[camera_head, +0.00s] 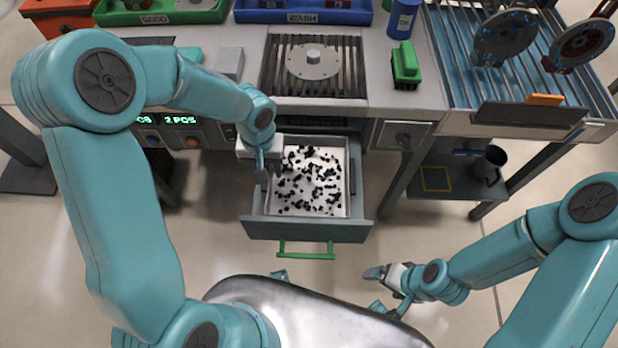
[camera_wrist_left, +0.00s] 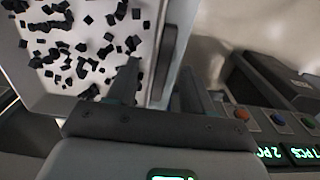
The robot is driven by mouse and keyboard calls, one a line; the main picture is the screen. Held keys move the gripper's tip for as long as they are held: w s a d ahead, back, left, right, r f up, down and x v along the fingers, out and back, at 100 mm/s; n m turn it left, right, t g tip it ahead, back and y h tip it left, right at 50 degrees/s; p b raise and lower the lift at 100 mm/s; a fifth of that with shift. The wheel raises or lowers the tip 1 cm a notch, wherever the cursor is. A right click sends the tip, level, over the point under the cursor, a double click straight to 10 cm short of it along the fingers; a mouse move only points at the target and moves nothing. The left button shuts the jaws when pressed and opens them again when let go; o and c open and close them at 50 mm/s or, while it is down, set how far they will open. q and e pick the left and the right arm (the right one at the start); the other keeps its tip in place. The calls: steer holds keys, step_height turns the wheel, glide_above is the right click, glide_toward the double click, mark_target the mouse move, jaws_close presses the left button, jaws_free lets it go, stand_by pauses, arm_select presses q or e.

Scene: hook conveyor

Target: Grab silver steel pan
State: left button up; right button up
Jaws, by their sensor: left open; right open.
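A silver steel pan (camera_head: 347,190) with a pale floor sits in an open drawer (camera_head: 305,230), with many small black pieces scattered in it. My left gripper (camera_head: 267,168) is open at the pan's left side, pointing down. In the left wrist view my left gripper (camera_wrist_left: 160,78) has one finger over the inside of the pan (camera_wrist_left: 28,88) and the other beyond its side wall. The wall, with a dark strip on it, lies between the fingers; I cannot tell whether they touch it. My right gripper (camera_head: 377,288) is open and empty, low in front of the drawer.
The drawer's green handle (camera_head: 306,254) faces me. Above it is a worktop with a round silver plate (camera_head: 313,61), a green brush (camera_head: 405,65), a blue can (camera_head: 403,18) and green and blue bins. A slatted rack (camera_head: 460,75) with hanging dark discs stands right.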

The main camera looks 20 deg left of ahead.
arm_select(q)
steer(key=shift+f, duration=0.35)
jaws_close()
steer(key=shift+r, duration=0.2)
